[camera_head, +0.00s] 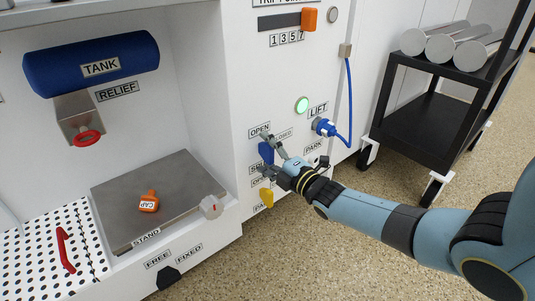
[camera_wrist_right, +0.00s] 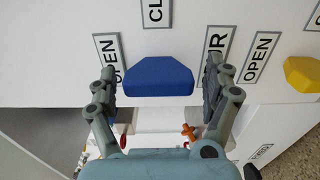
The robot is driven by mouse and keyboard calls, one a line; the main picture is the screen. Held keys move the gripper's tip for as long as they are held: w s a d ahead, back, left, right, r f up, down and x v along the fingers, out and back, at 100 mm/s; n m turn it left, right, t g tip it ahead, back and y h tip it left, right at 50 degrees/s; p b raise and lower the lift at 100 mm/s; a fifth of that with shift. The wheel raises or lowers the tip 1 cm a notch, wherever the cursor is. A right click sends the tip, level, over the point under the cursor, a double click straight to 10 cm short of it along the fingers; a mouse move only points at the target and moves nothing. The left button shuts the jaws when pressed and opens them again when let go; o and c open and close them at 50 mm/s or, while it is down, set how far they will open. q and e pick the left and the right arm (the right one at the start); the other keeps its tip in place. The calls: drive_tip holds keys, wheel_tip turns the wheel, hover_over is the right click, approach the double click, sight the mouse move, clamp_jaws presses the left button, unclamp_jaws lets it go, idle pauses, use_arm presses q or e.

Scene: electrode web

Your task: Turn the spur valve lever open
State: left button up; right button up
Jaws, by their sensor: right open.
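The spur valve lever is the blue lever (camera_head: 265,151) on the white front panel, between labels reading OPEN and CLOSED above and a partly hidden label below. In the right wrist view the blue lever (camera_wrist_right: 158,77) lies across the middle, with the end of a label reading "UR" to its right. My right gripper (camera_head: 268,154) is open at the panel. Its fingers stand on either side of the lever in the wrist view (camera_wrist_right: 160,82), with a gap on each side. Contact is not visible. My left gripper is not in view.
A yellow lever (camera_head: 266,197) sits just below, close to my gripper. A blue plug (camera_head: 324,127) with a cable is to the upper right. A green lit button (camera_head: 302,105) is above. A black cart (camera_head: 425,120) with metal rolls stands at the right.

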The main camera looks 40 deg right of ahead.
drive_tip(key=shift+s, duration=0.15)
drive_tip(key=s, duration=1.1)
drive_tip(key=shift+s+d, duration=0.35)
drive_tip(key=shift+d, duration=0.1)
drive_tip(key=shift+f, duration=0.1)
